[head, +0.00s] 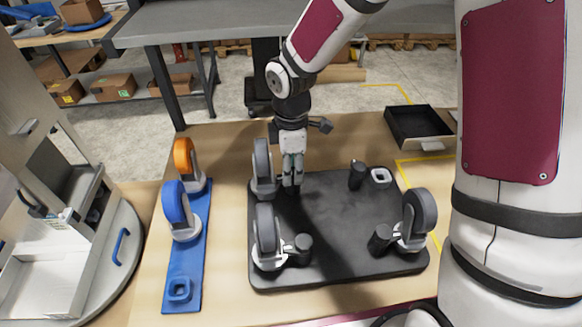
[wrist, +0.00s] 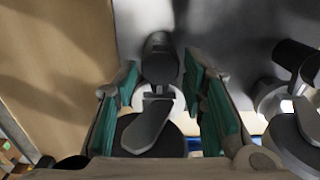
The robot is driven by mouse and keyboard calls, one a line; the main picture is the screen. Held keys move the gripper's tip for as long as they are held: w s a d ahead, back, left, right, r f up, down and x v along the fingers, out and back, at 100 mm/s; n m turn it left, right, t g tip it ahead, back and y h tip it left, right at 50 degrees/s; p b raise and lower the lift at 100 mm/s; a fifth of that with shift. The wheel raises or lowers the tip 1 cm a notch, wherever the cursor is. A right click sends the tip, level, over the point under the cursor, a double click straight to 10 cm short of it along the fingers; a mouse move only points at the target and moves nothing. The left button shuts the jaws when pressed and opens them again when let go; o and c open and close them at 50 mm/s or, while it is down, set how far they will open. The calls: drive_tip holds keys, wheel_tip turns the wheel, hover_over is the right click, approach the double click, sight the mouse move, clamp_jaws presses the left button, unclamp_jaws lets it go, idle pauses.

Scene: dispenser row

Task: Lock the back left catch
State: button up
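A black plate (head: 340,225) lies on the table with grey-wheeled casters standing on it. The back left caster (head: 262,168) is right beside my gripper (head: 292,182), which points down at the plate. The back left catch is mostly hidden behind my fingers in the head view. In the wrist view its black knob (wrist: 160,58) stands between and beyond my gripper's (wrist: 165,105) two teal-padded fingers, with gaps on both sides. My gripper is open and empty. The front left catch (head: 302,243) and front right catch (head: 381,239) are black stubs beside their casters.
A blue board (head: 188,255) at the left holds an orange-wheeled caster (head: 187,158) and a blue-wheeled caster (head: 178,207). A black stub (head: 357,174) stands by an empty white socket (head: 381,176) at the plate's back right. A black tray (head: 418,142) lies behind.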

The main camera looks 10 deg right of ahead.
sight(293, 172)
wheel_tip(293, 172, up, 12)
drive_tip(key=shift+f, duration=0.25)
idle(0.5)
drive_tip(key=s+d+r+m+t, duration=0.2)
drive_tip(key=s+d+r+m, duration=0.4)
drive_tip(key=s+m, duration=0.3)
drive_tip(key=s+d+r+m+t, duration=0.3)
drive_tip(key=s+d+r+m, duration=0.2)
drive_tip(key=s, duration=0.6)
wheel_tip(293, 172, up, 3)
drive_tip(key=m, duration=0.3)
drive_tip(key=shift+d+m+t, duration=0.3)
drive_tip(key=shift+d+m, duration=0.05)
drive_tip(key=shift+m, duration=0.05)
